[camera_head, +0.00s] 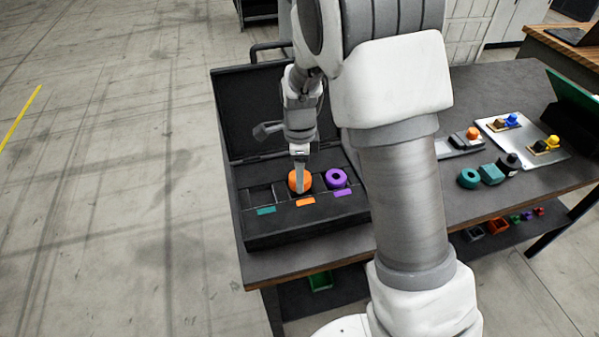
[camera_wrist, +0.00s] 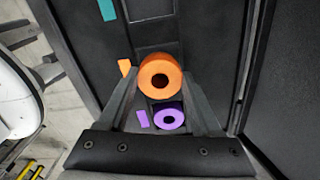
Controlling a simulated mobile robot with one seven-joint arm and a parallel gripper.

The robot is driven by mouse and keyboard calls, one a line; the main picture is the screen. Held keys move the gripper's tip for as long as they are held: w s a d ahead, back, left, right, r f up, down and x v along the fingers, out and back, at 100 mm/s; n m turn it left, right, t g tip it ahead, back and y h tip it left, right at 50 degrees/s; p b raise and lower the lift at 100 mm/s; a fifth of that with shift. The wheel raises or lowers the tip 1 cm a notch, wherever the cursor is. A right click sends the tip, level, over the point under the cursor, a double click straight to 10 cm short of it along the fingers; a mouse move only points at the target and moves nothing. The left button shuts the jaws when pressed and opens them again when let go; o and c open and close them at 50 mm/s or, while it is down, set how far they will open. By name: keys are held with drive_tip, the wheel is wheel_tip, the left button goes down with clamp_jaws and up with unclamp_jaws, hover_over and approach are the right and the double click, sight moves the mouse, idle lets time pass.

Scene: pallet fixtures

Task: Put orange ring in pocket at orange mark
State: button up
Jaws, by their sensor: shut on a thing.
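The orange ring (camera_head: 294,182) is at my gripper (camera_head: 300,178), over the middle of the black case (camera_head: 262,232), behind the orange mark (camera_head: 305,202). In the wrist view the orange ring (camera_wrist: 174,68) lies between the two fingers of my gripper (camera_wrist: 160,80), which is shut on it. The orange mark also shows there (camera_wrist: 125,67), beside the ring. I cannot tell whether the ring is down in the pocket or just above it. The pocket itself is hidden by the ring.
A purple ring (camera_head: 337,178) sits in the case behind a purple mark (camera_head: 345,193). The pocket (camera_head: 262,193) at the teal mark (camera_head: 266,211) looks empty. The case's raised lid (camera_head: 240,110) stands behind. A teal ring (camera_head: 469,178) and other parts lie on the table to the right.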

drive_tip(key=shift+f+b, duration=0.6)
drive_tip(key=shift+f, duration=0.35)
drive_tip(key=o, duration=1.6)
drive_tip(key=shift+r, duration=0.1)
wheel_tip(320, 180, up, 9)
drive_tip(key=p, duration=0.7)
